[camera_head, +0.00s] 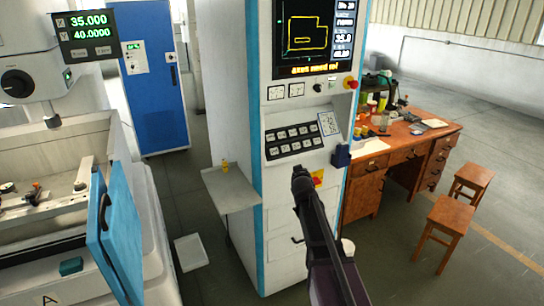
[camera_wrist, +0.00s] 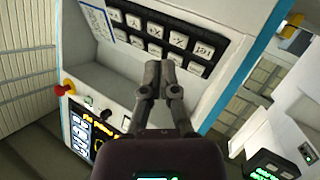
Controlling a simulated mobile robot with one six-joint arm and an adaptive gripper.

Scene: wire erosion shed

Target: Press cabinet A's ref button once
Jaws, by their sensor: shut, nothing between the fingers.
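A tall white control cabinet (camera_head: 296,195) with blue edges stands mid-picture in the head view. No letter shows on it. Its dark keypad (camera_head: 293,140) has two rows of pale buttons and also shows upside down in the wrist view (camera_wrist: 165,39). There, the far-right button of the upper row (camera_wrist: 205,50) seems to bear the ref label, though the print is small. My gripper (camera_head: 301,172) is shut and empty, in front of the cabinet and below the keypad in the head view. In the wrist view its fingertips (camera_wrist: 165,66) stand before the keypad's lower edge, apparently apart from it.
A screen (camera_head: 313,37) and a red knob (camera_head: 350,83) sit above the keypad. A grey side shelf (camera_head: 232,190) holds a small yellow item. A machine marked A (camera_head: 46,300) stands left. A wooden desk (camera_head: 408,135) and stools stand right.

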